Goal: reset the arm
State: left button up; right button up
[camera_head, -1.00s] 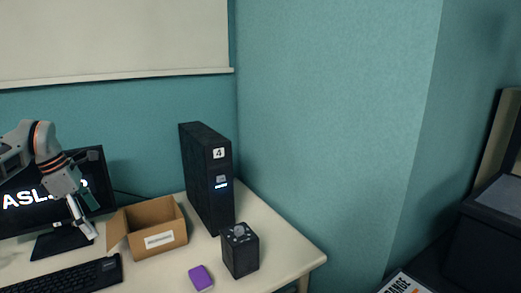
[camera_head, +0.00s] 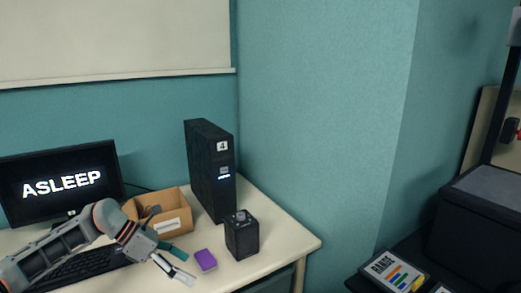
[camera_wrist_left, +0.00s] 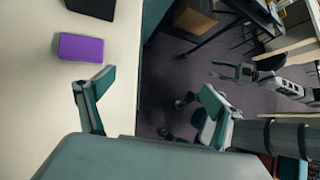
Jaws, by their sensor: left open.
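My left arm comes in from the left in the head view, bent low over the table. Its left gripper (camera_head: 184,268) is open and empty, just in front of and left of the purple block (camera_head: 205,260). In the left wrist view the open fingers (camera_wrist_left: 158,85) spread over the table edge and floor, with the purple block (camera_wrist_left: 81,47) beyond the left finger, apart from it. Another gripper (camera_wrist_left: 232,71), apparently my right one, shows at the right of the wrist view with its fingers apart and nothing between them.
An open cardboard box (camera_head: 172,227) with a grey thing inside stands behind the gripper. A black tower (camera_head: 211,172), black cube (camera_head: 241,238), monitor (camera_head: 60,184) and keyboard (camera_head: 90,263) stand on the table (camera_head: 285,243). A dark case (camera_head: 485,225) is at right.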

pick_arm(q)
jog(key=s+d+f+n+t+h, duration=0.1)
jog(key=s+d+n+t+h, duration=0.3)
jog(key=d+n, duration=0.4)
jog(key=s+d+f+n+t+h, duration=0.1)
jog(key=s+d+n+t+h, duration=0.35)
jog(key=d+n, duration=0.4)
jog(key=s+a+f+n+y, duration=0.7)
jog(key=s+f+n, duration=0.3)
jog(key=n, duration=0.3)
jog(key=s+a+f+n+y+p, duration=0.1)
jog(key=s+a+f+n+y, duration=0.7)
jog(key=s+f+n, duration=0.3)
jog(key=a+f+n+t, duration=0.1)
jog(key=n, duration=0.2)
jog(key=shift+f, duration=0.2)
